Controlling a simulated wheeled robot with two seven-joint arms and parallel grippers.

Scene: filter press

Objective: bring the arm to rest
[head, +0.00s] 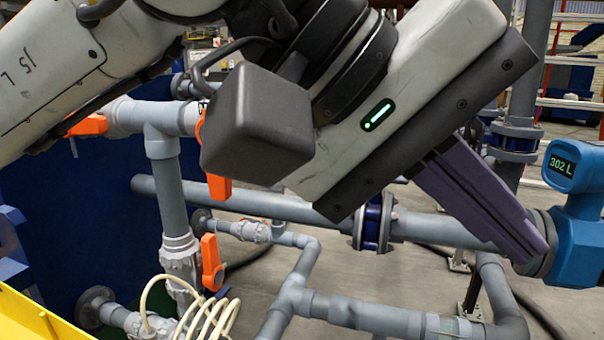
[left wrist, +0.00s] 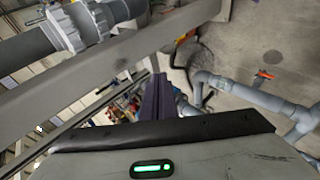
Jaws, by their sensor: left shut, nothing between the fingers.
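My left arm comes in from the upper left of the head view. My left gripper (head: 535,243) has a pale body with a lit green light and purple fingers. The fingers are shut together with nothing between them, pointing down and right. In the head view their tips overlap the pipe beside the blue meter; I cannot tell whether they touch it. The purple fingers also show in the left wrist view (left wrist: 158,97), closed, beyond the gripper's dark edge. My right gripper is in neither view.
A blue meter (head: 576,185) reading "302 L" is at the right. Grey pipes (head: 300,275) with orange valve handles (head: 211,262) fill the lower middle. A coiled cream hose (head: 212,318) and a yellow edge (head: 30,318) are at lower left. A grey beam (left wrist: 110,70) crosses the left wrist view.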

